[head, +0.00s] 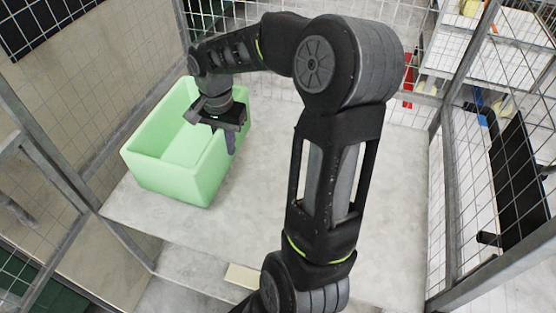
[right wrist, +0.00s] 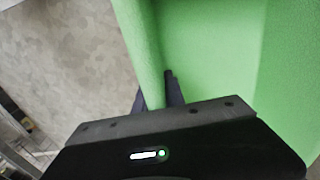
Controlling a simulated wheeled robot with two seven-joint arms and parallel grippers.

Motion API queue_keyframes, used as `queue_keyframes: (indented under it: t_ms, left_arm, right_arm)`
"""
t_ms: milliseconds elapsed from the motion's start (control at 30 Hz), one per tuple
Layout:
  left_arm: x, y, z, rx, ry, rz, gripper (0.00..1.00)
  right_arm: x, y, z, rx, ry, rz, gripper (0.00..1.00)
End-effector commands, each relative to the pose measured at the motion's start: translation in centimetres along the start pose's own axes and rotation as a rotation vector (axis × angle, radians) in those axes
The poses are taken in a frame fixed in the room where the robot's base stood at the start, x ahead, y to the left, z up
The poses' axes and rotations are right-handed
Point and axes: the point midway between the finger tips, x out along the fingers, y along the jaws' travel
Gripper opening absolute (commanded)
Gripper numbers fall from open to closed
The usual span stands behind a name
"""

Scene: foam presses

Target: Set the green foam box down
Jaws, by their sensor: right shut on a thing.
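The green foam box (head: 170,170) is an open, empty-looking bin at the left of the grey table in the head view. Its base appears to be at the tabletop, but I cannot tell whether it bears on it. My right gripper (head: 231,143) comes down over the box's right wall, with one finger outside it. In the right wrist view the gripper (right wrist: 160,92) is shut on the green foam box's wall (right wrist: 140,45), one dark finger on each side. My left gripper does not show.
The grey table (head: 255,225) is clear to the right of the box. Wire mesh panels and metal posts (head: 440,160) enclose it at the back and sides. A small pale block (head: 243,276) lies by the front edge.

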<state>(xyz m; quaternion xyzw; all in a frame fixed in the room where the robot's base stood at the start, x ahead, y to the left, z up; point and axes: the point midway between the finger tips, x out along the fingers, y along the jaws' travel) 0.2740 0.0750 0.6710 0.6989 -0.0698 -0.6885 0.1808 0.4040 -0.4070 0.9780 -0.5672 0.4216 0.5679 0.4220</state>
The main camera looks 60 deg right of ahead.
Motion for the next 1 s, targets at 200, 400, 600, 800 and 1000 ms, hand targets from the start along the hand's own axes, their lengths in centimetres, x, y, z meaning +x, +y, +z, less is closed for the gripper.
queue_keyframes:
  t_ms: [200, 400, 600, 800, 1000]
  left_arm:
    - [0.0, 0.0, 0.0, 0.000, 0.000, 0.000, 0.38]
    - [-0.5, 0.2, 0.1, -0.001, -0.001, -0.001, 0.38]
    - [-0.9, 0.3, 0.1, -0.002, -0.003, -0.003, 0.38]
    - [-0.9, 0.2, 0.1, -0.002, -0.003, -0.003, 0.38]
    - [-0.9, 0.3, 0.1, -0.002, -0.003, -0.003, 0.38]
  right_arm:
    - [0.1, 0.0, 0.0, 0.000, 0.000, 0.000, 0.00]
    - [2.4, 0.1, 0.1, 0.001, -0.004, 0.004, 0.00]
    - [5.7, 0.1, 0.1, 0.001, -0.003, 0.003, 0.00]
    - [6.3, 0.0, 0.0, 0.000, 0.001, 0.000, 0.00]
    - [6.6, 0.0, 0.0, 0.000, 0.000, 0.001, 0.00]
